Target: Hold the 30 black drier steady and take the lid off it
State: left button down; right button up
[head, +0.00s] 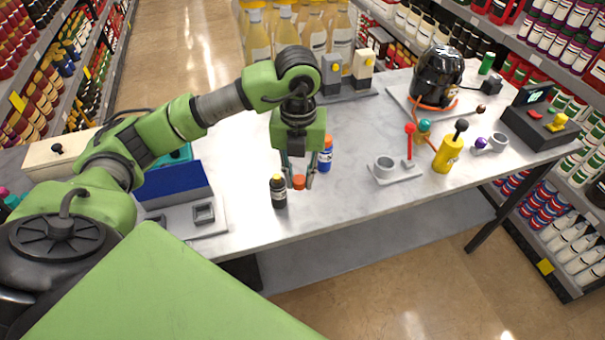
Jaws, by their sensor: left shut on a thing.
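A small black bottle (279,194) with a pale label and a yellow top stands upright near the table's front edge; it looks like the black drier, but its label is too small to read. My left gripper (299,181) points down just right of it. Its fingers are shut on a small orange-red piece (299,183) that looks like a lid. I cannot tell whether this piece is clear of the table. The fingers look apart from the black bottle. My right gripper is not in view.
A blue bottle (325,157) with an orange cap stands close behind the left gripper. A grey holder with a cup (384,168), a yellow bottle (447,153) and a black pump-like pot (438,75) are to the right. A blue box (180,185) is left. The front middle is bare.

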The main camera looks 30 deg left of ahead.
pick_arm(q)
jog(key=w+a+f+p, duration=0.1)
jog(key=w+f, duration=0.1)
jog(key=w, duration=0.1)
jog(key=w+a+f+p, duration=0.1)
jog(key=w+a+f, duration=0.1)
jog(key=f, duration=0.1)
jog(key=w+a+f+p, duration=0.1)
jog(key=w+f, duration=0.1)
jog(key=w, duration=0.1)
jog(key=shift+w+a+f, duration=0.15)
jog(key=shift+w+f, duration=0.15)
jog(key=shift+f, duration=0.1)
jog(key=shift+w+f, duration=0.1)
jog(key=shift+f, duration=0.25)
notch_tip(320, 180, down, 2)
jog(key=shift+f+p, duration=0.15)
jog(key=shift+p, duration=0.25)
jog(key=shift+f, duration=0.2)
jog(key=shift+a, duration=0.1)
jog(key=shift+f, duration=0.2)
jog(key=c, duration=1.8)
grip_release()
